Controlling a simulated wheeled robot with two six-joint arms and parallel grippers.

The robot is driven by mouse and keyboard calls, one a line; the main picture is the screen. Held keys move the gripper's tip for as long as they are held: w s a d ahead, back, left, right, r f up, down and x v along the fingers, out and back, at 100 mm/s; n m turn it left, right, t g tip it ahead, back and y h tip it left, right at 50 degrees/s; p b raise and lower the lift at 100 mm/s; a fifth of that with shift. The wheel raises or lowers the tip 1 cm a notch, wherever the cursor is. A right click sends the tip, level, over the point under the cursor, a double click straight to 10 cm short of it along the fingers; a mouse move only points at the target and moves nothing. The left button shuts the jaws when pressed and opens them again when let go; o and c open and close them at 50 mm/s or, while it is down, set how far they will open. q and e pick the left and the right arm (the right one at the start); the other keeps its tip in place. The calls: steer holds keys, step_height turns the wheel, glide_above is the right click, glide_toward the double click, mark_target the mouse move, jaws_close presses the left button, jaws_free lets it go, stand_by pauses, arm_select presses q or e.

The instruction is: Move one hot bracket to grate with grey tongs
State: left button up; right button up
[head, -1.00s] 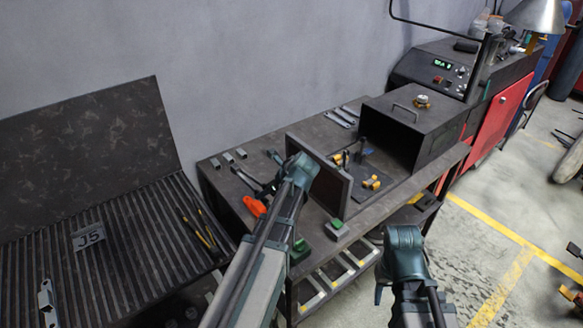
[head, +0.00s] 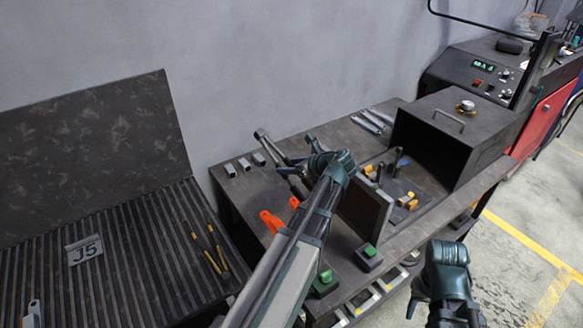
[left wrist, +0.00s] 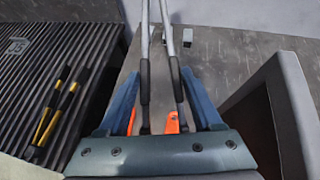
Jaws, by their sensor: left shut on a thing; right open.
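My left gripper (head: 312,165) is shut on the grey tongs (head: 268,147) above the workbench. In the left wrist view the tongs' two black grips (left wrist: 145,82) sit between my fingers, and their grey arms reach away to the top. The grate (head: 125,240) is the dark ribbed surface at the left, with a tag marked J5. A pale metal bracket (head: 33,314) lies at its lower left. Several small grey pieces (head: 244,164) lie at the bench's back edge; I cannot tell whether they are brackets. No hot bracket is recognisable. My right gripper (head: 428,298) is open and empty.
Black-and-yellow tongs (head: 212,250) lie on the grate. Orange handles (head: 270,222) lie on the bench near my left arm. An upright dark panel (head: 364,212), green buttons (head: 369,250), a fixture with yellow parts (head: 408,199) and a dark box furnace (head: 462,125) stand further right.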

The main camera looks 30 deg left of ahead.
arm_select(q)
steer(key=shift+f+b, duration=4.95)
steer(key=shift+f, duration=0.1)
steer(key=shift+o, duration=0.4)
jaws_close()
steer(key=shift+r, duration=0.25)
steer(key=shift+r+p, duration=1.35)
steer(key=shift+p, duration=0.25)
